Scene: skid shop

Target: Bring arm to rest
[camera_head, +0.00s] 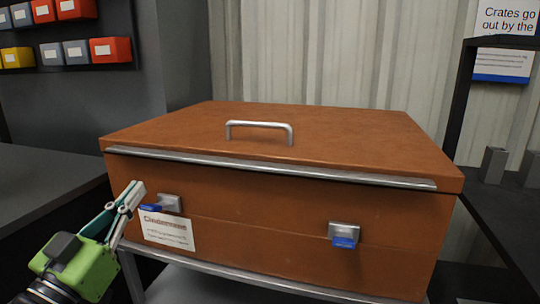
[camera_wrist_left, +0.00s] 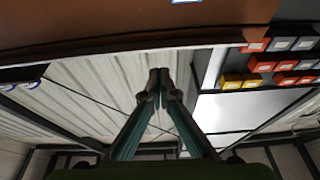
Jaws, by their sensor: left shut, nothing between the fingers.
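My left gripper (camera_head: 132,196) is at the left front of a brown crate, close to its left latch (camera_head: 169,203). Its fingers are together with nothing between them. In the left wrist view the shut fingertips (camera_wrist_left: 158,78) point up toward the crate's underside or edge (camera_wrist_left: 120,30). The crate (camera_head: 270,210) has a closed lid (camera_head: 340,130) with a metal handle (camera_head: 260,128). A right latch (camera_head: 344,234) with a blue tab is on its front. I cannot tell whether the gripper touches the left latch. My right gripper is not in view.
The crate sits on a metal-framed stand (camera_head: 215,272). A dark counter (camera_head: 45,185) is at the left. Red, grey and yellow bins (camera_head: 110,50) sit on the wall behind it. A dark shelf frame (camera_head: 462,100) with grey blocks (camera_head: 493,165) is at the right.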

